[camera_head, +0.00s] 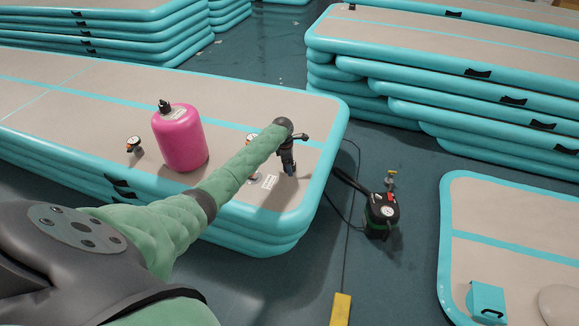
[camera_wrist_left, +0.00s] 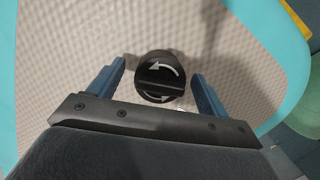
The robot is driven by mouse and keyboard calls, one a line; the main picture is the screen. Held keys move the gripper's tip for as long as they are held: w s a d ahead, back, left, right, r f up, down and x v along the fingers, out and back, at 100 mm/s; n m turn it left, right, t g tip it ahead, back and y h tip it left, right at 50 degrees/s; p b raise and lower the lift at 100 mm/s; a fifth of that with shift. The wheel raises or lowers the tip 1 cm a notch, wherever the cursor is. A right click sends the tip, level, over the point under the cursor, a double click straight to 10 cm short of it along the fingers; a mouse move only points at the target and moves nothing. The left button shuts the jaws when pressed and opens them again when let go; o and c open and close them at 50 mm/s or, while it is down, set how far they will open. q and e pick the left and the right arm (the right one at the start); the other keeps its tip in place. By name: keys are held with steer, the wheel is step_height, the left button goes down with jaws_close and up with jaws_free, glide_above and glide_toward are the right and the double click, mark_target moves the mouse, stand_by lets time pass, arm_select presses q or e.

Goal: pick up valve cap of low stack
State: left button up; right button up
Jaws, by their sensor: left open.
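The low stack (camera_head: 60,110) is a pile of teal-edged inflatable tracks with a beige top. The valve cap (camera_wrist_left: 160,76) is black and round, with a raised grip bar and white curved arrows, and it sits on the beige surface in the wrist view. My left gripper (camera_head: 289,168) is above the near right corner of the stack, pointing down. In the wrist view my left gripper (camera_wrist_left: 158,71) is open, with one blue finger on each side of the cap and visible gaps to it. In the head view the cap cannot be made out. My right gripper is not seen.
A pump with a dial (camera_head: 381,214) stands on the floor at right. A taller stack (camera_head: 470,70) is at the back right. A teal box (camera_head: 487,300) sits on another track.

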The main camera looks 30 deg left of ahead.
arm_select(q)
steer(key=c, duration=1.1)
steer(key=shift+o, duration=0.2)
